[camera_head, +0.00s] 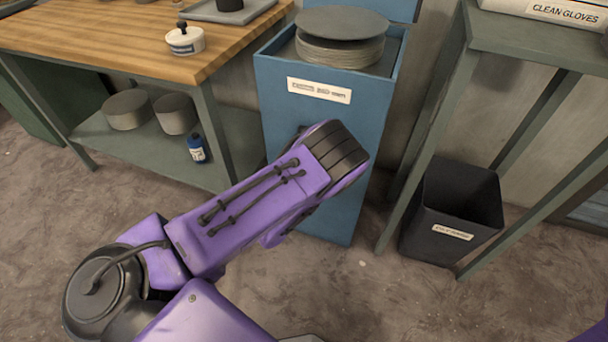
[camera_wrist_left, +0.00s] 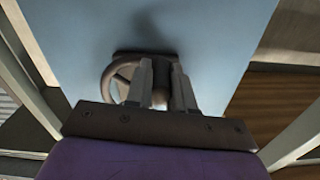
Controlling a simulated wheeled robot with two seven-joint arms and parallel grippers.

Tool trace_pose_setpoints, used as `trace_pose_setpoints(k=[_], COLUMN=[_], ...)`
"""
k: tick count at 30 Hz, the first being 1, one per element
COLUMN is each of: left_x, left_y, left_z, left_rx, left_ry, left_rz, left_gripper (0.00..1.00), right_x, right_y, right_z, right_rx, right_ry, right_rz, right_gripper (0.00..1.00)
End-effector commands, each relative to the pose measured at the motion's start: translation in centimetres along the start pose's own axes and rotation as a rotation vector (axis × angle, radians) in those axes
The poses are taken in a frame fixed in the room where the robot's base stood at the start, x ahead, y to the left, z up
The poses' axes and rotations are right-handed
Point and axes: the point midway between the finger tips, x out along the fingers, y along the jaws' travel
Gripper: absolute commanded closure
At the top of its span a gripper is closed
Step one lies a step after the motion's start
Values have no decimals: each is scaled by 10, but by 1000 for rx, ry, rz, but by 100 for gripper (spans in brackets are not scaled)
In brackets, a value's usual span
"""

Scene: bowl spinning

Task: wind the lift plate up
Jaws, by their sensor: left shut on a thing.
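The lift plate (camera_head: 340,20) is a grey round disc on top of a pale ribbed stack (camera_head: 340,52), a little above the top of the blue cabinet (camera_head: 322,125). My left arm reaches to the cabinet's front and hides most of the hand wheel in the head view. In the left wrist view the brown hand wheel (camera_wrist_left: 107,82) stands on the blue front face. My left gripper (camera_wrist_left: 162,84) is shut on its handle (camera_wrist_left: 160,99), at the right side of the wheel. My right gripper is not in view.
A wooden-topped bench (camera_head: 120,35) stands to the left, with a small white pot (camera_head: 185,42) near its edge. A green-grey table (camera_head: 535,40) and a dark bin (camera_head: 450,210) stand to the right. Open floor lies in front.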

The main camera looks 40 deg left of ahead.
Motion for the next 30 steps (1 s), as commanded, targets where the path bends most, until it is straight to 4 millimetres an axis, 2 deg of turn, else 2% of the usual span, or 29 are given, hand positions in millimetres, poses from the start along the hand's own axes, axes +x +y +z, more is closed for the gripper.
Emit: trace_pose_setpoints(k=[15,30], left_x=[0,0], left_y=[-26,-40], left_z=[-16,-34], left_rx=[491,889], left_ry=[0,0], left_rz=[0,0], left_gripper=[100,100], right_x=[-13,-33], right_y=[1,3], right_z=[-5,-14], right_rx=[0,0], right_ry=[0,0], right_rz=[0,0], right_gripper=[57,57])
